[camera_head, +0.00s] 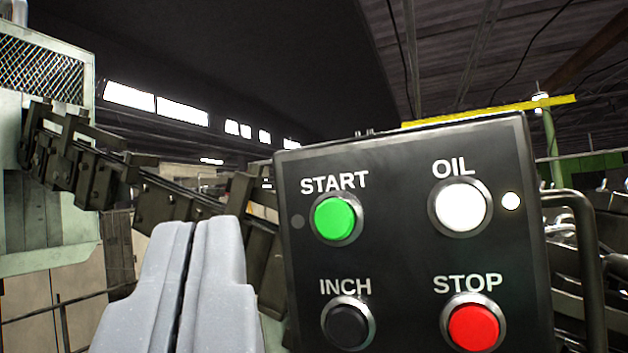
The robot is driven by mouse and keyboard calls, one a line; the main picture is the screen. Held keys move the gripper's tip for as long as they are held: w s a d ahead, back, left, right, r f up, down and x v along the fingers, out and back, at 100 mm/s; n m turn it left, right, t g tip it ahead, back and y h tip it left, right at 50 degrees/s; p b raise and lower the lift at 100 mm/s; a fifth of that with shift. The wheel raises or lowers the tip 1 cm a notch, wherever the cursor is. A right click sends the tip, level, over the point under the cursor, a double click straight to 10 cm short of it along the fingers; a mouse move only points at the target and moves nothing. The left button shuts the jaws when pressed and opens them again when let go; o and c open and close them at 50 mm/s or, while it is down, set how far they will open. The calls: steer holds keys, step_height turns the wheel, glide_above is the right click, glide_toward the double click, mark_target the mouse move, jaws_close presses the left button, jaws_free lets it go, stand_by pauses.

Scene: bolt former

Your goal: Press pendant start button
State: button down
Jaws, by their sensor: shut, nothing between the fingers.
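A dark pendant box (402,250) fills the right-centre of the head view, slightly tilted. Its green START button (334,217) is at the upper left of the panel, with a small dark dot left of it. The white OIL button (460,207) is at the upper right, with a small lit lamp (511,201) beside it. The black INCH button (347,325) is at the lower left and the red STOP button (474,327) at the lower right. My gripper (193,228), with grey fingers together and empty, is left of the box and lower than START. I cannot tell its distance from the panel.
A dark chain-like conveyor (150,190) runs behind my gripper on the left. A pale machine with a mesh guard (57,72) stands at the far left. Bent dark pipes (585,240) are right of the box. A yellow bar (490,111) shows above it.

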mark_target(335, 219)
steer(key=shift+w+d+b, duration=0.45)
steer(key=shift+w+d, duration=0.05)
steer(key=shift+w, duration=0.9)
steer(key=shift+w+d+b, duration=0.4)
steer(key=shift+w+d, duration=0.1)
steer(key=shift+w, duration=0.85)
steer(key=shift+w+d+b, duration=0.45)
steer(key=shift+w+d, duration=0.05)
steer(key=shift+w, duration=0.9)
steer(key=shift+w, duration=0.2)
steer(key=shift+w+d, duration=0.15)
steer(key=shift+w, duration=0.1)
